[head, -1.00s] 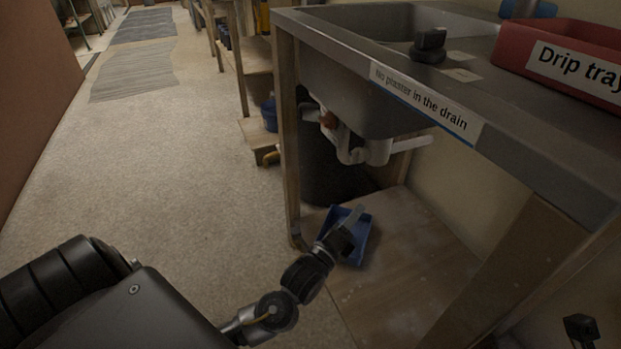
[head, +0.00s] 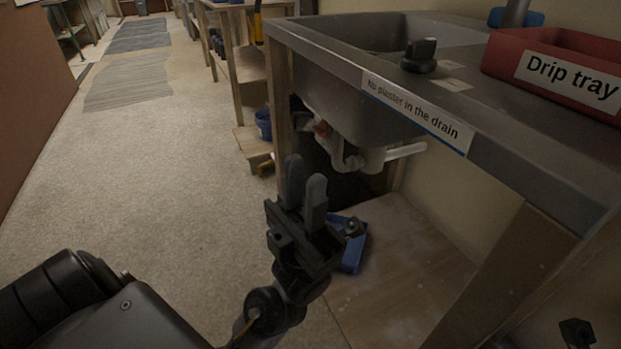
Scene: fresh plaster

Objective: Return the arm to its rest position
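My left arm (head: 95,310) comes in from the lower left. Its gripper (head: 304,180) is raised in front of the sink bench's open lower part, with fingers pointing up. The two grey fingers stand slightly apart and hold nothing that I can see. Behind the gripper, a blue tray (head: 352,252) lies on the bench's lower wooden shelf, partly hidden by the wrist. At the lower right edge a small dark part (head: 577,332) shows, perhaps of my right arm; its fingers cannot be made out.
White drain pipes (head: 372,160) hang below. A brown panel (head: 35,100) stands left. The floor (head: 170,190) between is clear, with grey mats beyond.

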